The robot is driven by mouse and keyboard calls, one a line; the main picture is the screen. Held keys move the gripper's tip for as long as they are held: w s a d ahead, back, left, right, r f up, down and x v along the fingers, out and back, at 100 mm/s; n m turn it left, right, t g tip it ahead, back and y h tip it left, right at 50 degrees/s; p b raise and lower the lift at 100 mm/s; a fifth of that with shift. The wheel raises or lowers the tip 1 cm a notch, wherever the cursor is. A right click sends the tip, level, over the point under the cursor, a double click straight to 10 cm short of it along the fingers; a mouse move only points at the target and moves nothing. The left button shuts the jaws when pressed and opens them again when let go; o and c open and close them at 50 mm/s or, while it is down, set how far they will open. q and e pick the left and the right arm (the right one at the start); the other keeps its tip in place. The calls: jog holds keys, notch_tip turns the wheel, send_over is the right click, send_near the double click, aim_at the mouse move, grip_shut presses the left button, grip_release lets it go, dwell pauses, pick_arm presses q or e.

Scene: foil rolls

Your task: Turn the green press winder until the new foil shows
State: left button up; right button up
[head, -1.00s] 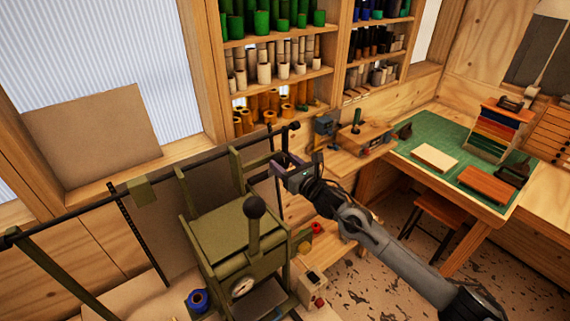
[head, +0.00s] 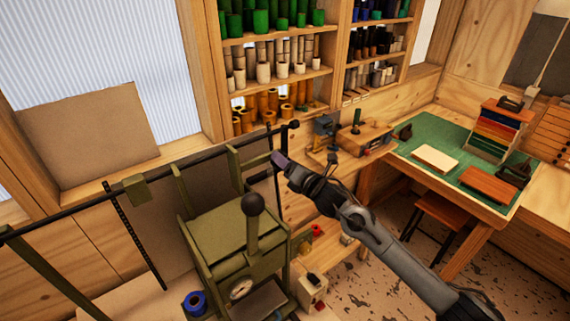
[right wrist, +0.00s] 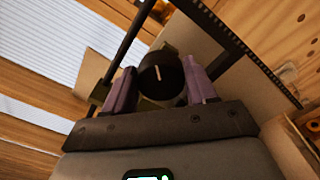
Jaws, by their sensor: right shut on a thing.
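The green press (head: 235,235) stands at lower centre in the head view, with a black ball-topped lever (head: 253,210) in front. My right gripper (head: 279,159) is behind the press to the right, near the end of the long dark bar. In the right wrist view its purple fingers (right wrist: 160,88) are on either side of a round black winder knob (right wrist: 161,76) with a white line on its face, and shut on it. In the head view the gripper hides the knob. I cannot make out any foil on the press. My left gripper is not in view.
A blue roll (head: 195,302) lies beside the press, and a red roll (head: 317,230) sits on the low shelf to its right. The dark bar (head: 75,208) runs across behind the press. A green-matted workbench (head: 440,140) stands to the right. Shelves of foil rolls are behind.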

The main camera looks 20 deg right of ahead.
jog(key=m, duration=0.5)
jog(key=m+p, duration=0.1)
jog(key=m, duration=0.4)
jog(key=shift+f+m, duration=0.2)
jog(key=shift+m, duration=0.1)
dwell(0.4)
jog(key=o, duration=1)
jog(key=shift+d, duration=0.1)
